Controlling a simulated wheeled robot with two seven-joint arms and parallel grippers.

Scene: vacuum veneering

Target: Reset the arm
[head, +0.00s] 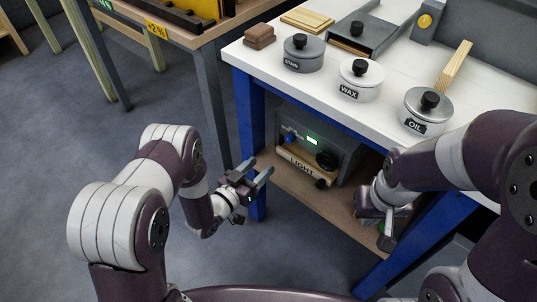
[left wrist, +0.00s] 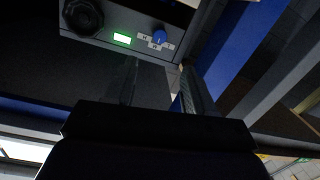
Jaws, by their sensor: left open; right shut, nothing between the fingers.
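My left gripper (head: 258,180) is open and empty in the head view. It hangs in front of the table's blue leg, left of the grey device on the lower shelf. In the left wrist view its two dark fingers (left wrist: 160,88) stand apart with nothing between them. My right gripper (head: 385,232) is at the right, below the table top and near the shelf's edge. It is shut and seems to hold nothing; its fingertips are partly hidden by its own arm.
A grey device (head: 345,143) with a green display, black knob and LIGHT label sits on the wooden lower shelf (head: 320,207). The white table top (head: 315,97) carries STAIN (head: 304,58), WAX (head: 360,85) and OIL (head: 427,115) pots. Open floor (head: 60,130) lies at the left.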

